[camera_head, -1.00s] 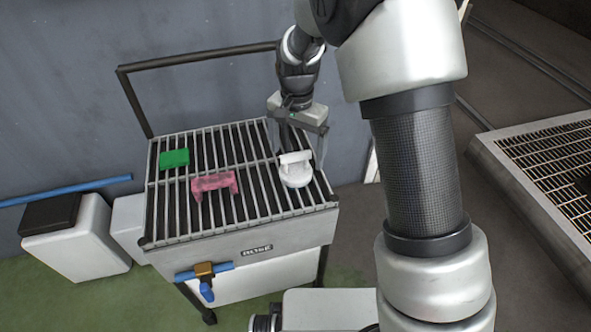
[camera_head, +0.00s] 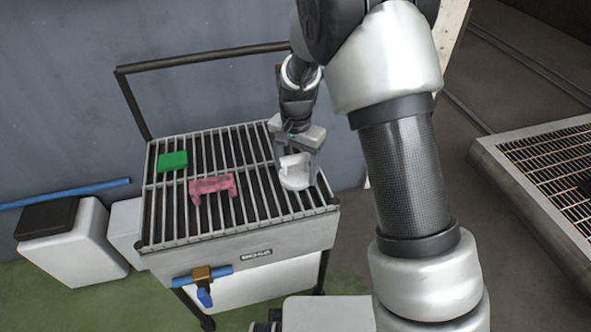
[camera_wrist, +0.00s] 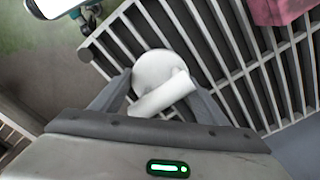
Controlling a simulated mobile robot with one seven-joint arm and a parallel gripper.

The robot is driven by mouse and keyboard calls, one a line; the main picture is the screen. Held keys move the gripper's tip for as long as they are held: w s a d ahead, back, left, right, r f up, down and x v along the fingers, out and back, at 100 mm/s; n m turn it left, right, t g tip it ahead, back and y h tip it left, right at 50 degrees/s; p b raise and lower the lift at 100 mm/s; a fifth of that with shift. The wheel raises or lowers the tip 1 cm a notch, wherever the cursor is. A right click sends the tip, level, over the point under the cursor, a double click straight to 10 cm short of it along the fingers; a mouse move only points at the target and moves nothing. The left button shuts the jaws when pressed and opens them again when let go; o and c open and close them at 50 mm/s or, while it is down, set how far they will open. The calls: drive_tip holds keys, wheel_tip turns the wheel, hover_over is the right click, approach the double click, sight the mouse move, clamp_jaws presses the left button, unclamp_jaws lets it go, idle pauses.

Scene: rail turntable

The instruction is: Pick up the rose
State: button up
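No flower shows, and I cannot tell for certain which thing the rose is. A white piece (camera_head: 294,178), a round disc with a short cylinder across it, rests on the right part of the cart's slatted top. It also shows in the wrist view (camera_wrist: 158,75). My gripper (camera_head: 297,164) is low over it. In the wrist view my gripper (camera_wrist: 160,82) is open, with a finger on each side of the white piece. Whether the fingers touch it I cannot tell. A pink bracket-shaped piece (camera_head: 213,186) lies on the slats to its left, its corner also in the wrist view (camera_wrist: 280,10).
A green block (camera_head: 173,160) lies on the slats at the back left. The cart (camera_head: 240,240) has a dark handle rail (camera_head: 200,59) behind and a blue-handled valve (camera_head: 204,285) in front. White boxes (camera_head: 75,245) stand left. A grated platform (camera_head: 540,170) is at the right.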

drive_tip(key=c, duration=0.5)
wheel_tip(320, 180, up, 8)
drive_tip(key=shift+r+p, duration=0.2)
drive_tip(key=shift+p, duration=0.95)
drive_tip(key=shift+a+r+p, duration=0.7)
drive_tip(key=shift+a+r, duration=0.05)
drive_tip(key=shift+r, duration=0.25)
drive_tip(key=s+a+p, duration=0.2)
drive_tip(key=a+p, duration=0.1)
drive_tip(key=a, duration=0.3)
drive_tip(key=s+a+r+p, duration=0.1)
drive_tip(key=s+a+p, duration=0.1)
drive_tip(key=a, duration=0.4)
drive_tip(key=s+a+p, duration=0.2)
drive_tip(key=a+p, duration=0.1)
drive_tip(key=a, duration=0.4)
drive_tip(key=shift+a+r+p, duration=0.1)
drive_tip(key=shift+r+p, duration=0.2)
drive_tip(key=shift+p, duration=0.05)
